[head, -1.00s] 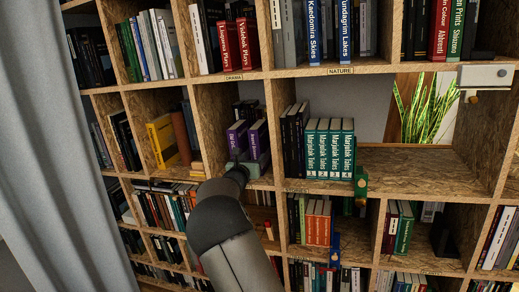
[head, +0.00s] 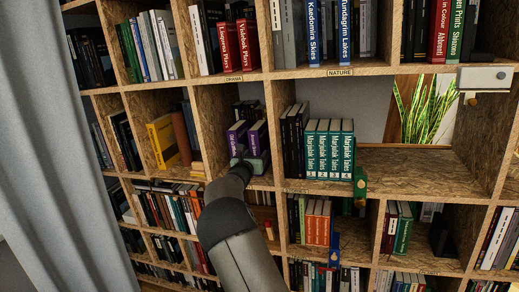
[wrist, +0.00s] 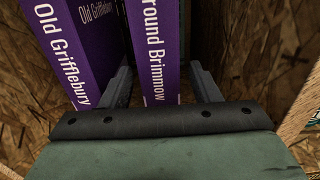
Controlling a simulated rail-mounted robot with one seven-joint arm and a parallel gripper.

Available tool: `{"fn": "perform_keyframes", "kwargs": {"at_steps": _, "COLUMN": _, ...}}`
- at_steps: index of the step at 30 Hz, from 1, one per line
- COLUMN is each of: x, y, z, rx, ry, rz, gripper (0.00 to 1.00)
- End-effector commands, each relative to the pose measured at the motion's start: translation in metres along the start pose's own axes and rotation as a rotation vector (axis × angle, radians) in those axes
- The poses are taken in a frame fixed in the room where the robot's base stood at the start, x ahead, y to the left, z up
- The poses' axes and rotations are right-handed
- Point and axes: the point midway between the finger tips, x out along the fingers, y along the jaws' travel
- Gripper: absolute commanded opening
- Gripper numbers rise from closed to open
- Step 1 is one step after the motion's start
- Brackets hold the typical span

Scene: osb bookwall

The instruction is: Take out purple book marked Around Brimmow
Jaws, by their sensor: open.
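The purple book marked "Around Brimmow" (wrist: 159,55) stands upright in the wrist view, its spine facing me and its top title letters cut off. In the head view it is the right one of two purple books (head: 257,137). My gripper (wrist: 158,85) is open, with one finger on each side of this book's lower spine; I cannot tell whether either finger touches it. The left finger lies in the gap between it and the purple book "Old Grifflebury" (wrist: 75,50), which also shows in the head view (head: 238,138).
The books stand in a narrow OSB compartment; its right wall (wrist: 270,50) is close to my right finger. Dark books (head: 247,110) show behind the purple ones. Green "Marjolak Tales" volumes (head: 330,148) fill part of the compartment to the right, with bare shelf beyond.

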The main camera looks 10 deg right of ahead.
Motion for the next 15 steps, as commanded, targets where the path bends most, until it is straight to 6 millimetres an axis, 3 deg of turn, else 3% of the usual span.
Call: {"fn": "perform_keyframes", "kwargs": {"at_steps": 15, "x": 0.013, "y": 0.0, "z": 0.0, "rx": 0.0, "ry": 0.001, "rz": 0.001, "gripper": 0.56}}
